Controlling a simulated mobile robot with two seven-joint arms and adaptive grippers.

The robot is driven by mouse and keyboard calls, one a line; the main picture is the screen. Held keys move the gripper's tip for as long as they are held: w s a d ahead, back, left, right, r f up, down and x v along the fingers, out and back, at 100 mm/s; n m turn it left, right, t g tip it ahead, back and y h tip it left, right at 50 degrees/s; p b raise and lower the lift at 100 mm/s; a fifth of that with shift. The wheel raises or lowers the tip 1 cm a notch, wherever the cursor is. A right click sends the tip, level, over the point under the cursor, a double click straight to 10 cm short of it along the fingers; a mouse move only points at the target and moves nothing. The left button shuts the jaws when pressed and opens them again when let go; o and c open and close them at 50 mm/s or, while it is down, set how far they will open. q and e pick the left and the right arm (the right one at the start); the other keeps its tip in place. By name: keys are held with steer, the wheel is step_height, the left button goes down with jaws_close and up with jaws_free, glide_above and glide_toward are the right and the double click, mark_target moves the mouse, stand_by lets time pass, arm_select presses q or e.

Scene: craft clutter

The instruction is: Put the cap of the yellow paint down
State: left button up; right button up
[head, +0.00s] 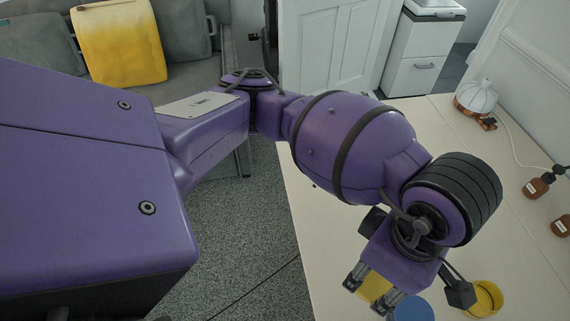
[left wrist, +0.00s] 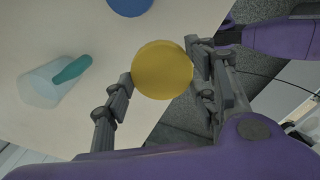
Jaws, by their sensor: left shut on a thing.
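My left gripper (head: 367,296) reaches down at the table's near side and is shut on a round yellow cap (head: 375,287). In the left wrist view the cap (left wrist: 162,69) sits between the two fingers (left wrist: 158,84) as a flat disc, overlapping the table edge and floor behind it. Its height above the table is hard to tell. An open yellow pot (head: 487,299), apparently the yellow paint, stands on the table to the right of the gripper, partly hidden by my wrist. My right gripper does not show.
A blue round thing (head: 411,309) is close beside the cap on the pale table (head: 330,235). A translucent cup with a teal item (left wrist: 50,83) lies left in the wrist view. Brown bottles (head: 537,187) and a white lamp-like object (head: 477,97) stand farther back. The table between is clear.

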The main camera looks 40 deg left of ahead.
arm_select(q)
steer(key=w+a+f, duration=0.8)
steer(key=a+f, duration=0.1)
steer(key=shift+w+a+p, duration=0.15)
steer(key=shift+a+p, duration=0.05)
steer(key=shift+p, duration=0.15)
steer(key=shift+w+a+f, duration=0.2)
steer(key=shift+a+f, duration=0.05)
steer(key=shift+f, duration=0.05)
steer(key=shift+w+a+f, duration=0.1)
steer(key=shift+f, duration=0.8)
steer(key=shift+w+a+f, duration=0.1)
steer(key=shift+f, duration=0.75)
steer(key=shift+f, duration=0.1)
steer(key=o, duration=1.3)
steer(key=shift+o, duration=0.2)
step_height(320, 180, up, 12)
steer(key=shift+r, duration=0.2)
